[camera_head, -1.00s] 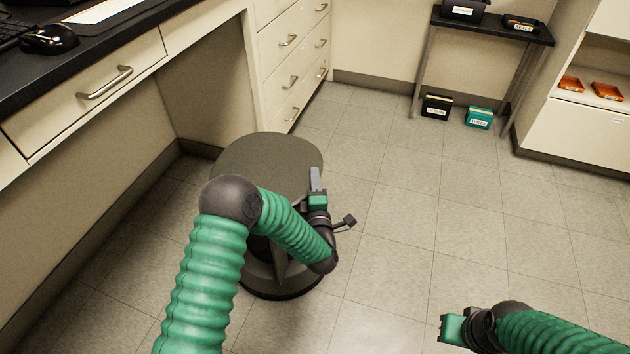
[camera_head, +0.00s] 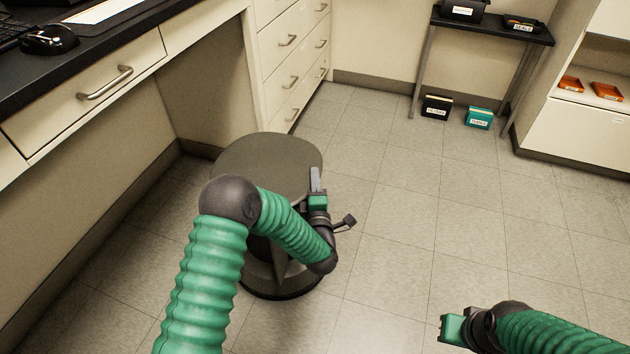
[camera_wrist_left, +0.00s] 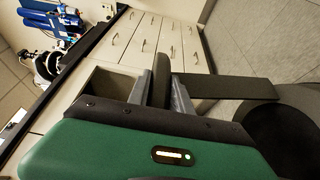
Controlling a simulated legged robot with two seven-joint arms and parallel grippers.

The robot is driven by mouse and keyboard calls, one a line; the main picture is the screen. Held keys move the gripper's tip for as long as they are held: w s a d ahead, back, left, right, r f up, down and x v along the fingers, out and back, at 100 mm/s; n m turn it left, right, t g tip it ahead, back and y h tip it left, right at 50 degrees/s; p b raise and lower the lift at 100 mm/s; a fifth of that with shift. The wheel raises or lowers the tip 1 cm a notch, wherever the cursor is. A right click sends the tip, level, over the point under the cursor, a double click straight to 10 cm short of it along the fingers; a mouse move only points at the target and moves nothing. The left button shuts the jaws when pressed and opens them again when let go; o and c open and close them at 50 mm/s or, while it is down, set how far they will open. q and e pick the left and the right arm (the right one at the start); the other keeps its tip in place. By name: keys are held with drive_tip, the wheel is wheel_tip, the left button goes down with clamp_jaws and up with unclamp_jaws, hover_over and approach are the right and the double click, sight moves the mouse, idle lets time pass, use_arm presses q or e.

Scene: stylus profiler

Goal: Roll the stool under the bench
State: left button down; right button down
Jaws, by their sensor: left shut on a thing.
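The stool has a round dark grey seat (camera_head: 268,160) and a dark round base (camera_head: 285,288). It stands on the floor at the open right side of the bench's knee space, partly hidden by my left arm. The bench (camera_head: 150,62) has a black top and cream drawers. My left gripper (camera_head: 315,182) is at the right edge of the seat. In the left wrist view its fingers (camera_wrist_left: 162,92) are closed on an edge of the stool (camera_wrist_left: 225,88). My right gripper (camera_head: 446,328) is low at the lower right, over bare floor; its fingers are not clear.
A drawer cabinet (camera_head: 290,55) stands just behind the stool. The knee space (camera_head: 205,95) under the bench is empty. A black side table (camera_head: 495,28) with boxes under it stands at the back. The tiled floor (camera_head: 400,210) to the right is clear.

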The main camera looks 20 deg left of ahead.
sight(260, 169)
use_arm(q)
drive_tip(key=a+p, duration=0.1)
drive_tip(key=a, duration=0.7)
drive_tip(key=a+p, duration=0.1)
drive_tip(key=a, duration=0.8)
drive_tip(key=shift+w+f, duration=0.1)
drive_tip(key=shift+f, duration=0.1)
drive_tip(key=a+b, duration=0.1)
drive_tip(key=a, duration=2)
drive_tip(key=shift+w+a+b, duration=0.25)
drive_tip(key=shift+w+b, duration=0.1)
drive_tip(key=shift+r, duration=0.1)
drive_tip(key=c, duration=1.6)
unclamp_jaws()
drive_tip(key=o, duration=0.4)
drive_tip(key=shift+w+a, duration=0.15)
drive_tip(key=shift+o, duration=0.2)
